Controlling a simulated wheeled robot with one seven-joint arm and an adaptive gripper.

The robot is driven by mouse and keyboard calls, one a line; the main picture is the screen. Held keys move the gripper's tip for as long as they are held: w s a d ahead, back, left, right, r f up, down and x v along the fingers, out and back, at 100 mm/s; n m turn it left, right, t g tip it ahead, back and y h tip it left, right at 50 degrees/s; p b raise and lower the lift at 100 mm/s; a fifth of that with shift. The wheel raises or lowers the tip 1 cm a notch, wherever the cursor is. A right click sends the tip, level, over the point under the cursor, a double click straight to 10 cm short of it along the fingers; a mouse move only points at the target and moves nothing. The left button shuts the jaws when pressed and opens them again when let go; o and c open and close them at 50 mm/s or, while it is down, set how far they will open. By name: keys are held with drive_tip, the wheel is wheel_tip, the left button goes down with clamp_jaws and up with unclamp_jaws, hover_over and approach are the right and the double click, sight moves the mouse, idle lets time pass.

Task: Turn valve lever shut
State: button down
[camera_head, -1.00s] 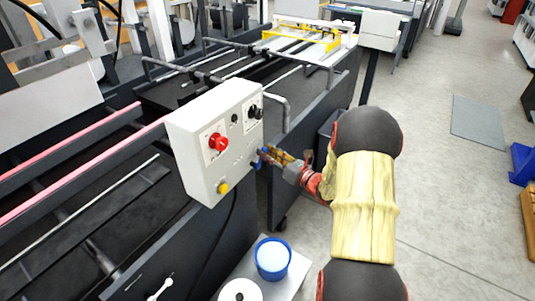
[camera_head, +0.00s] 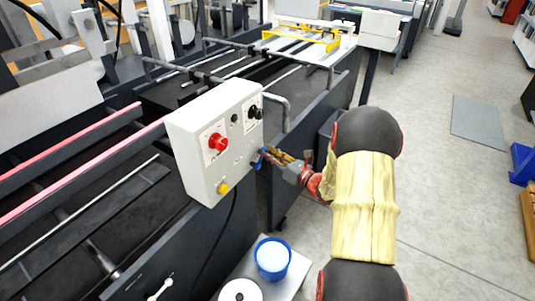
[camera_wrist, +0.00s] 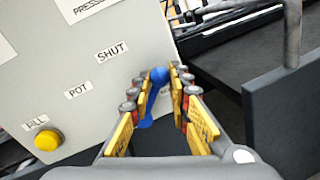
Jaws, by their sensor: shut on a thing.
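The blue valve lever (camera_wrist: 153,92) sits at the right edge of the control box, beside the SHUT label (camera_wrist: 111,51). My gripper (camera_wrist: 167,88) is shut on the lever, which lies between its yellow-padded fingers in the wrist view. In the head view my gripper (camera_head: 272,156) reaches the box's right side from the right, and a little of the blue lever (camera_head: 259,160) shows at its tip. The fingers hide part of the lever.
The grey control box (camera_head: 200,165) carries a red knob (camera_head: 217,142), a black selector (camera_head: 254,112) and a yellow button (camera_head: 223,188). A bent metal rail (camera_head: 283,112) stands close behind it. A blue-rimmed pot (camera_head: 272,258) stands below.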

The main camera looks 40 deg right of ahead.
drive_tip(key=n+b, duration=0.1)
drive_tip(key=a+n+b, duration=0.1)
drive_tip(key=n, duration=0.1)
drive_tip(key=a+r+n+b, duration=0.1)
drive_tip(key=n, duration=0.1)
drive_tip(key=shift+s+t, duration=0.4)
drive_tip(key=shift+s+a+r+n+y+b, duration=0.15)
drive_tip(key=shift+a+n+y+b, duration=0.25)
drive_tip(key=shift+n+b, duration=0.55)
drive_tip(key=shift+s+a+r+n+y+b, duration=0.1)
drive_tip(key=shift+s+a+n+y+b, duration=0.1)
drive_tip(key=shift+a+n+b, duration=0.7)
drive_tip(key=shift+d+n, duration=0.25)
drive_tip(key=shift+n, duration=0.2)
drive_tip(key=c, duration=1.6)
unclamp_jaws()
drive_tip(key=v, duration=1.2)
drive_tip(key=shift+f, duration=0.2)
